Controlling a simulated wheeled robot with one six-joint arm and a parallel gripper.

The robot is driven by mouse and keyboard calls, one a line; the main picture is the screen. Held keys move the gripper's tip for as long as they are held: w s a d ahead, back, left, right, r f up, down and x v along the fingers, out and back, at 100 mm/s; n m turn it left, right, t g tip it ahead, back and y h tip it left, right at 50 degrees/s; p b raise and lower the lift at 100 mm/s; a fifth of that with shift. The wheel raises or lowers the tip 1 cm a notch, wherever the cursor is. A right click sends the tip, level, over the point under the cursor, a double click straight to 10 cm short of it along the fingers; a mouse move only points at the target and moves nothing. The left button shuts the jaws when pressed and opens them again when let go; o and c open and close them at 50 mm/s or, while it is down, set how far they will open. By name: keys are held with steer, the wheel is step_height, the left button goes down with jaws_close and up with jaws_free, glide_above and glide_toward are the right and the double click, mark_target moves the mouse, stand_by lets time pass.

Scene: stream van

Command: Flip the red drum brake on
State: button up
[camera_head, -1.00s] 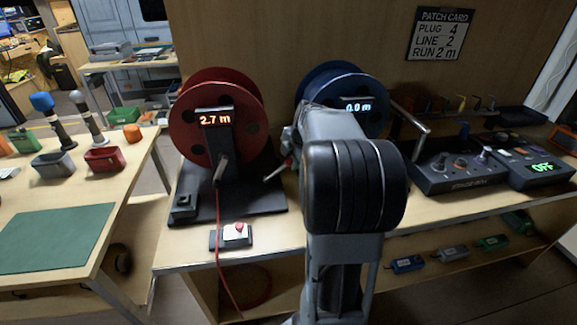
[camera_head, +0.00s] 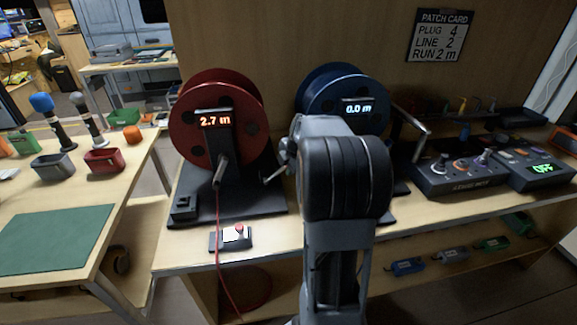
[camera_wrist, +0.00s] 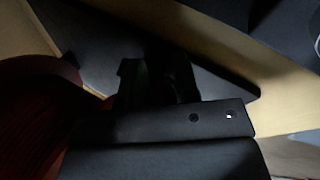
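The red drum (camera_head: 186,135) stands upright on a dark base at the left of the bench, its display reading 2.7 m. A small black box (camera_head: 184,207) sits on the base's front left corner; I cannot tell if it is the brake or how it is set. A red cable hangs from the drum over the bench edge. My arm stands in front of the blue drum and hides my gripper in the head view. In the dark wrist view, my gripper (camera_wrist: 158,82) is a black shape near the red drum (camera_wrist: 35,115); its opening is unclear.
The blue drum (camera_head: 318,88) reads 0.0 m. A patch card (camera_head: 441,35) hangs behind.

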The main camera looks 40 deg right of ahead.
jaws_close()
